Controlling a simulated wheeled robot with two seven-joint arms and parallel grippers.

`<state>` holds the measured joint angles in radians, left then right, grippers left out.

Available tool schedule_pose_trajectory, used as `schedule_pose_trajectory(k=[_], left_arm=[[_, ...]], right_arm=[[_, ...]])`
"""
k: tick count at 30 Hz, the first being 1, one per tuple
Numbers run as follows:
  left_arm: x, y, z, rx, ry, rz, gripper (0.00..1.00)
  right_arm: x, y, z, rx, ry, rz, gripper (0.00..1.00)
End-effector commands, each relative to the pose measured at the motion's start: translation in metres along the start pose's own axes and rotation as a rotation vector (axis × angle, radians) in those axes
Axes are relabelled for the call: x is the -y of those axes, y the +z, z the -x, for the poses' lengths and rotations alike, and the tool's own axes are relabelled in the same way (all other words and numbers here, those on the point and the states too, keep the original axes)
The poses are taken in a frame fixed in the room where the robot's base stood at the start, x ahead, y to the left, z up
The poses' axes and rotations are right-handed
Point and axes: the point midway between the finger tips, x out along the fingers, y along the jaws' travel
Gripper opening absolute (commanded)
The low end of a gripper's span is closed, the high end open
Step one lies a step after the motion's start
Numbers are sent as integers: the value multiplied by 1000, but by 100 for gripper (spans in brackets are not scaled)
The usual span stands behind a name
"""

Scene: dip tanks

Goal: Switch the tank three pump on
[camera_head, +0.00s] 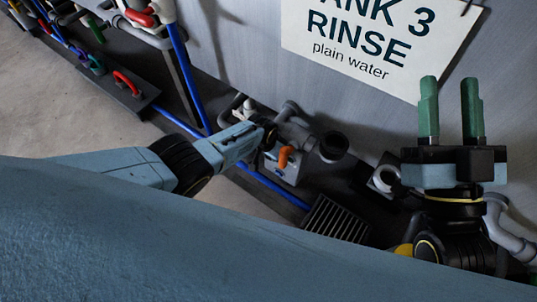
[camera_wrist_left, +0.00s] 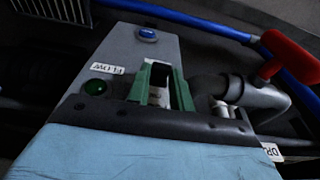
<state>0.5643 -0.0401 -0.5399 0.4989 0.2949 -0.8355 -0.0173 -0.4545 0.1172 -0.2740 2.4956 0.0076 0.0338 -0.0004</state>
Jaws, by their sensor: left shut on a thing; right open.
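In the head view a sign (camera_head: 358,38) reading "TANK 3 RINSE plain water" hangs on the tank wall. My left gripper (camera_head: 270,136) reaches low in front of this wall, at a grey box (camera_head: 289,171). In the left wrist view the grey box (camera_wrist_left: 135,55) has a blue button or lamp (camera_wrist_left: 147,34), a green lamp (camera_wrist_left: 95,87) and a label (camera_wrist_left: 107,68) that seems to read "FLOW" upside down. The green fingers of my left gripper (camera_wrist_left: 161,88) are shut on a small pale part on this box, mostly hidden between them. My right gripper (camera_head: 450,108) is open and empty, fingers pointing up.
A red-handled valve (camera_wrist_left: 290,60) on grey piping stands beside the box, with a partly cut-off label (camera_wrist_left: 272,152). An orange handle (camera_head: 286,157) shows near the box. A blue pipe (camera_head: 272,185) and a dark grate (camera_head: 335,220) lie low along the wall. Open floor (camera_head: 60,95) lies left.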

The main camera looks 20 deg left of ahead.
Motion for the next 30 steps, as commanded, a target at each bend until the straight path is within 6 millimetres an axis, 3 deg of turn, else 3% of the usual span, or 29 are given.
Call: schedule_pose_trajectory(k=[12, 13, 18, 30], left_arm=[[0, 0, 0, 9, 0, 1, 0], [0, 0, 0, 9, 0, 1, 23], [0, 0, 0, 9, 0, 0, 44], [0, 0, 0, 8, 0, 0, 44]], right_arm=[[0, -1, 0, -9, 0, 0, 42], [0, -1, 0, -9, 0, 0, 42], [0, -1, 0, -9, 0, -1, 42], [0, -1, 0, -8, 0, 0, 42]])
